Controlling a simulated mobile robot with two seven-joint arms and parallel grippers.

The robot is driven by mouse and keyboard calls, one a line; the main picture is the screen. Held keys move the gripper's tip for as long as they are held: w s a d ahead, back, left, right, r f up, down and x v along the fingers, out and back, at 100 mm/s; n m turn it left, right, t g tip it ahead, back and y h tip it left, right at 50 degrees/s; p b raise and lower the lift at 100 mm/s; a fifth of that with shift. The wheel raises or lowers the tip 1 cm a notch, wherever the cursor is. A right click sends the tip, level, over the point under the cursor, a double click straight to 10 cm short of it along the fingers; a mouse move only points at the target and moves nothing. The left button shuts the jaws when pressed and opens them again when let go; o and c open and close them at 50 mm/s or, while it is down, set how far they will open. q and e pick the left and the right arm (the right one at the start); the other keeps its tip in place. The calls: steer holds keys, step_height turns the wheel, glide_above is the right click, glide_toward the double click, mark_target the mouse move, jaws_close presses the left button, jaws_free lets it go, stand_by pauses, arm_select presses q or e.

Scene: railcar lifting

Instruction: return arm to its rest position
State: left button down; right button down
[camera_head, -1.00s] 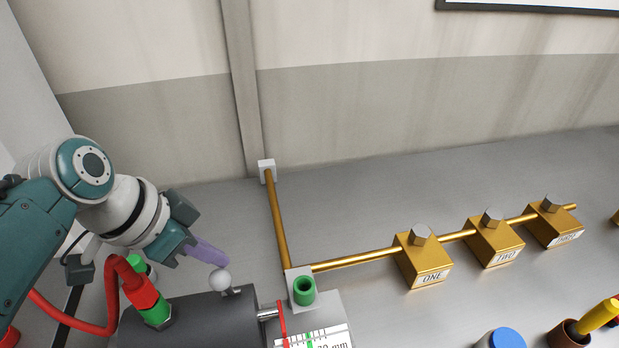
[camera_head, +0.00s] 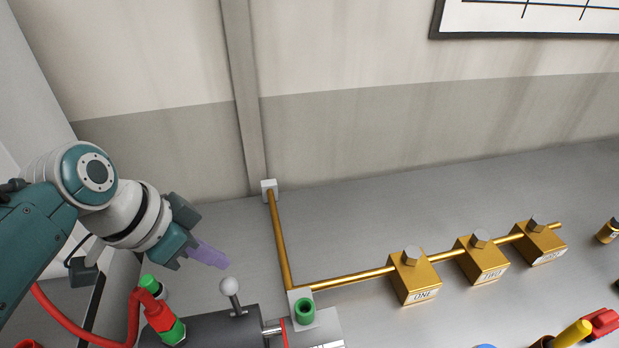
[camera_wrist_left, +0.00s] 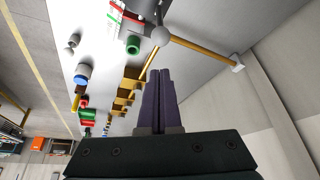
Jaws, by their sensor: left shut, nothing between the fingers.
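My left gripper (camera_head: 212,254) is in the left part of the head view, its purple fingers pointing down and to the right. The fingers are together with nothing between them. They are above and left of the white ball knob (camera_head: 229,286) of a lever on a dark cylinder block (camera_head: 215,328), and apart from it. The left wrist view also shows the shut fingers (camera_wrist_left: 159,85), with the ball knob (camera_wrist_left: 160,36) beyond their tips. My right gripper is not in view.
A brass pipe (camera_head: 280,240) runs from the wall to brass blocks, including one labelled ONE (camera_head: 414,280). A red hose (camera_head: 85,335) ends at a green and red fitting (camera_head: 165,322). A green socket (camera_head: 305,310) stands beside the cylinder. Bench space behind the pipe is clear.

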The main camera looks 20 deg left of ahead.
arm_select(q)
steer(key=shift+s, duration=0.1)
steer(key=s+d+r+n+y+p, duration=0.1)
steer(key=s+d+r+p, duration=0.1)
steer(key=s+r+p, duration=0.3)
steer(key=s+d+r+n+g+y+p, duration=0.1)
steer(key=s+r+p, duration=0.5)
steer(key=s+r, duration=0.6)
step_height(320, 180, up, 4)
steer(key=shift+d+f+n, duration=0.2)
steer(key=shift+d+n, duration=0.5)
steer(key=shift+n, duration=0.1)
stand_by(1.4)
